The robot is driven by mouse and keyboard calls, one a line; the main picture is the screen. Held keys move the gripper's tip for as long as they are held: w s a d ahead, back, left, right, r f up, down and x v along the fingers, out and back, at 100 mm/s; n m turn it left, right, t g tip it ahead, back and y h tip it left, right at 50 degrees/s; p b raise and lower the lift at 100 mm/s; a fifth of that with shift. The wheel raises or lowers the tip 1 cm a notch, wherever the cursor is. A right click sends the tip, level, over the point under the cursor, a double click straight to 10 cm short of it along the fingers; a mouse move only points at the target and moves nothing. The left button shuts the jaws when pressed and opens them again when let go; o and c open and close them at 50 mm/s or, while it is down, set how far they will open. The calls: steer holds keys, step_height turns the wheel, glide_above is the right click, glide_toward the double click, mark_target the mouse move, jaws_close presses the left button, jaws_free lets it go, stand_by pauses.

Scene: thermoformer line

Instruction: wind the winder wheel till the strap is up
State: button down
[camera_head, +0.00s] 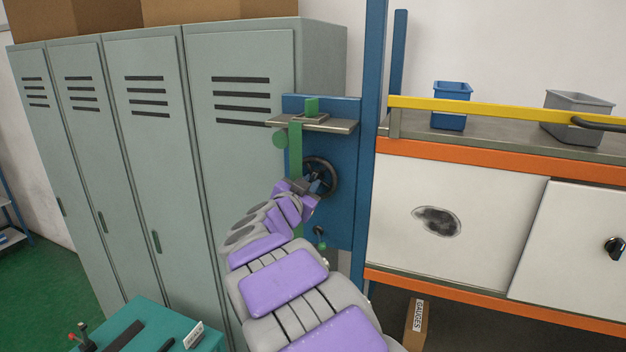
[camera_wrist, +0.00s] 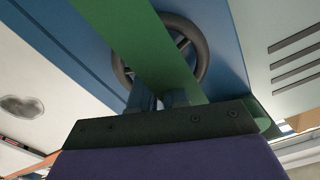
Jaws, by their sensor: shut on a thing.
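The dark winder wheel (camera_head: 335,176) is mounted on a blue upright panel (camera_head: 345,225) beside the lockers. My gripper (camera_head: 314,186) is at the wheel's left side, with its jaws shut on the wheel; the exact grip spot is partly hidden.
Grey-green lockers (camera_head: 165,190) stand at left. A yellow rail (camera_head: 470,108) and orange-edged white cabinets (camera_head: 400,200) lie at right. A teal cart (camera_head: 145,325) stands at front left.

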steer(key=shift+a+f, duration=0.1)
steer(key=shift+f, duration=0.05)
steer(key=shift+m+b, duration=2.3)
steer(key=shift+r+m+b, duration=0.2)
steer(key=shift+m+b, duration=2)
steer(key=shift+m, duration=0.2)
